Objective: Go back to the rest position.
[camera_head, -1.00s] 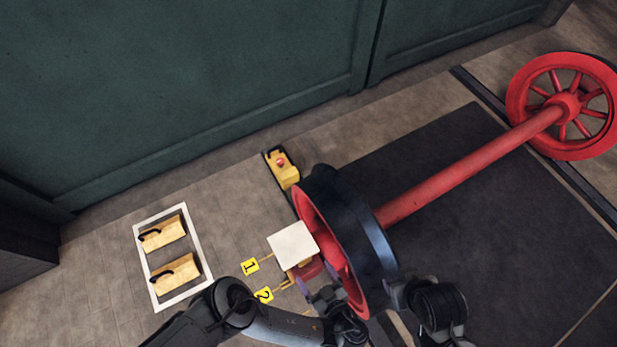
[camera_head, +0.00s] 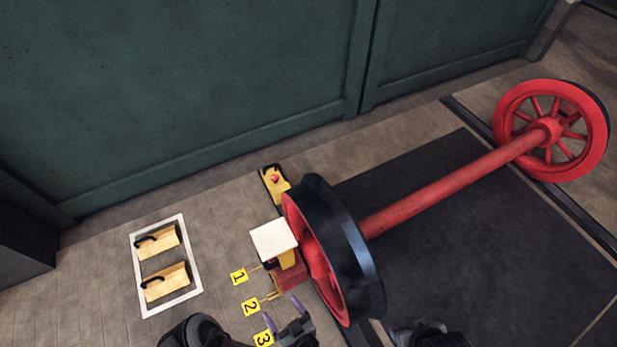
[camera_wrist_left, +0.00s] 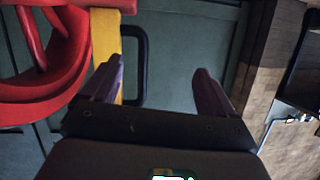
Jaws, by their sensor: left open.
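My left gripper (camera_head: 292,322) is at the bottom of the head view, just below the red wheel hub area and beside the yellow tag marked 3. In the left wrist view its two fingers (camera_wrist_left: 158,88) are apart with nothing held between them. A yellow part with a black handle (camera_wrist_left: 134,65) shows behind the left finger, next to the red wheel (camera_wrist_left: 45,85).
A red wheelset (camera_head: 450,185) with a dark-rimmed near wheel (camera_head: 345,250) stands on the floor. Two yellow handled blocks (camera_head: 157,240) (camera_head: 166,283) lie in a white frame (camera_head: 192,240). A yellow box with a red button (camera_head: 275,182) stands behind.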

